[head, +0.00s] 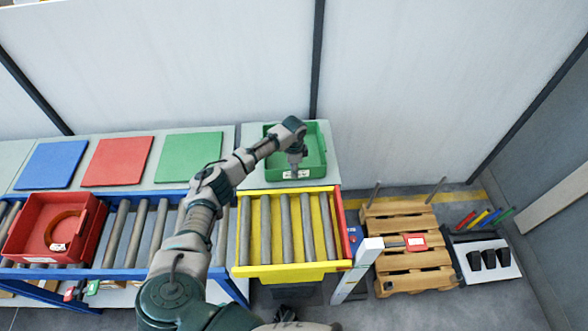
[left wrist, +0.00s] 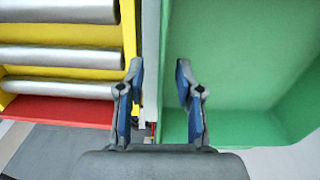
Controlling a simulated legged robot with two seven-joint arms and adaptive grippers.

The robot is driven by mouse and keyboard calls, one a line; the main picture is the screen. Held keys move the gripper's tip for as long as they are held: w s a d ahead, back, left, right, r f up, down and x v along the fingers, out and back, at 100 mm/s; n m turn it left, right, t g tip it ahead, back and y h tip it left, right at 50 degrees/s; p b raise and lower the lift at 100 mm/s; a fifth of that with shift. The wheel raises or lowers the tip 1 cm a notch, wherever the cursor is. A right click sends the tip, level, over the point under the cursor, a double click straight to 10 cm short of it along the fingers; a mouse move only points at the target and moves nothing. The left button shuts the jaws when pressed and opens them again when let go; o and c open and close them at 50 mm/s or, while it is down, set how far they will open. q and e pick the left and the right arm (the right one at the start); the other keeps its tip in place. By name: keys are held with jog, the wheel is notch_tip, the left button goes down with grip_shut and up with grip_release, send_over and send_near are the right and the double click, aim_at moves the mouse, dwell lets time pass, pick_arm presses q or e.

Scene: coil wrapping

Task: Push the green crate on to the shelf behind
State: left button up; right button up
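The green crate (head: 318,150) sits on the pale grey shelf (head: 250,142) behind the yellow roller conveyor. It looks empty, and a white label shows on its near side. My left arm reaches over the conveyor, and its gripper (head: 296,160) points down at the crate's near side. In the left wrist view the gripper (left wrist: 160,78) is open, with its fingers apart. One finger shows against the crate's green inside (left wrist: 225,80), the other against the conveyor side. I cannot tell whether either finger touches the crate. My right gripper is not in view.
The yellow conveyor (head: 259,271) stands in front of the shelf. A red crate (head: 92,236) with an orange ring is on the blue-framed conveyor at left. Blue, red and green mats (head: 188,158) lie left of the green crate. A wall rises behind; a wooden pallet (head: 408,262) is at right.

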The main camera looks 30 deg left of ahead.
pick_arm(q)
notch_tip(320, 180, up, 12)
jog(key=shift+w+f, duration=0.15)
jog(key=shift+a, duration=0.15)
dwell(0.3)
